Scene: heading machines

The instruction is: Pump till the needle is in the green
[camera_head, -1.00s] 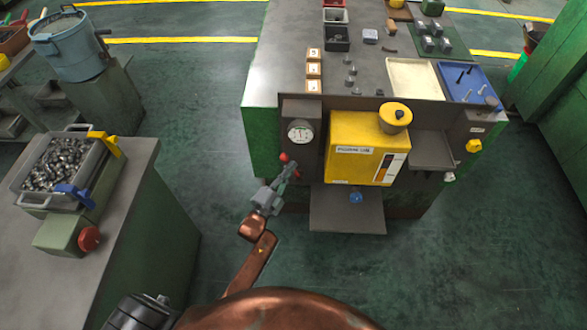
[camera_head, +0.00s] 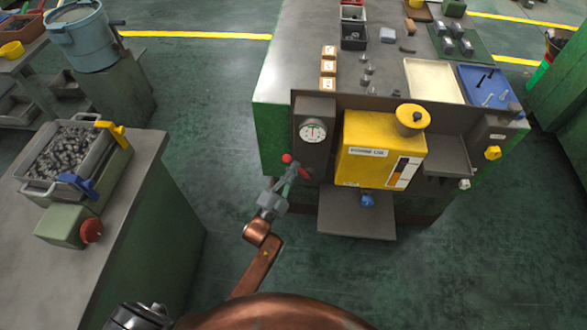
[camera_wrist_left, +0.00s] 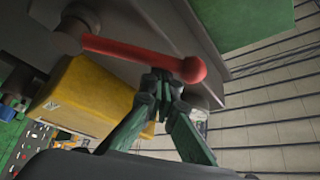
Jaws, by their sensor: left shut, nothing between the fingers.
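The gauge (camera_head: 313,130) has a white dial on a dark panel at the machine's left; its needle is too small to read against any green band. Below it is a red lever (camera_head: 304,172) with a red ball knob (camera_head: 287,158). My left gripper (camera_head: 292,173) is shut and empty beside the lever. In the left wrist view the lever (camera_wrist_left: 130,52) runs across the top to its knob (camera_wrist_left: 194,69). The shut fingertips (camera_wrist_left: 163,82) overlap the lever's lower edge close to the knob; I cannot tell whether they touch. My right gripper is not in view.
A yellow box (camera_head: 375,150) stands right of the gauge, above a dark shelf (camera_head: 357,218). A bench with a bin of metal parts (camera_head: 70,155) is at the left. Green floor (camera_head: 220,110) is open between the two.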

